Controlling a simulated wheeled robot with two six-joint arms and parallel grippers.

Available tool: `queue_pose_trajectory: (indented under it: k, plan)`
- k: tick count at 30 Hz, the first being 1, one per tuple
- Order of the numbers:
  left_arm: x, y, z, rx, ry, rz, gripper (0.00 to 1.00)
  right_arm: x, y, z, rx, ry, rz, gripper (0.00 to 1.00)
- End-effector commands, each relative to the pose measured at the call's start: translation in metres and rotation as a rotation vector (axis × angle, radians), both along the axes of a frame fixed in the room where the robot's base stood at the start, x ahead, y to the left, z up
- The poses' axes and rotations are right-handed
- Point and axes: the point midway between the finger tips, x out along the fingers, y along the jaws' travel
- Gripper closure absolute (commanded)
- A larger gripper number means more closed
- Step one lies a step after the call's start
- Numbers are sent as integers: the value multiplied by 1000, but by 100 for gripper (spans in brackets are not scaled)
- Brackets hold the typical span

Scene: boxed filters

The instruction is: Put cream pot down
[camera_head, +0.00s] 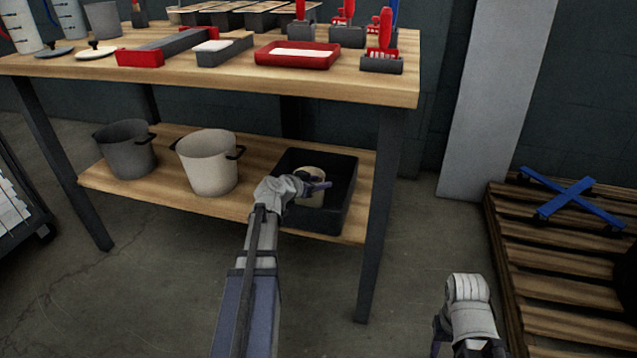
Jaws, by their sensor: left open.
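A cream pot (207,168) with dark handles stands upright on the lower wooden shelf, left of my left gripper and apart from it. A smaller cream round vessel (311,198) is inside a black bin (343,208) at the shelf's right end. My left gripper (319,186) is open at this smaller vessel, over the bin. My wrist hides part of the vessel, and I cannot tell whether the fingers touch it. My right arm's end (468,306) is at the lower right, over the floor; its fingers are not clear.
A dark grey pot (126,150) stands left of the cream pot. The tabletop (215,83) above holds a red tray (298,55), grey and red holders and several containers. A table leg (377,240) stands right of the bin. A pallet (560,262) with a blue cross lies right.

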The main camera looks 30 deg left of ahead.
Motion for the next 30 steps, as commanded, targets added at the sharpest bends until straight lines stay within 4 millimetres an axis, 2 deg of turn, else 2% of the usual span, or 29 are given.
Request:
queue_pose_trajectory:
  k: [2,5,18,24,30]
  plan:
    - [0,0,3,0,0,0,53,0,0,3,0,0,0,50]
    - [-12,1,9,1,0,2,53,0,0,9,0,0,0,50]
    - [-89,10,45,-1,0,3,53,-1,0,45,-1,3,0,50]
    - [-105,13,51,0,0,1,53,-1,0,51,-1,3,1,50]
    - [-109,14,51,0,0,0,53,-1,0,51,-1,3,2,50]
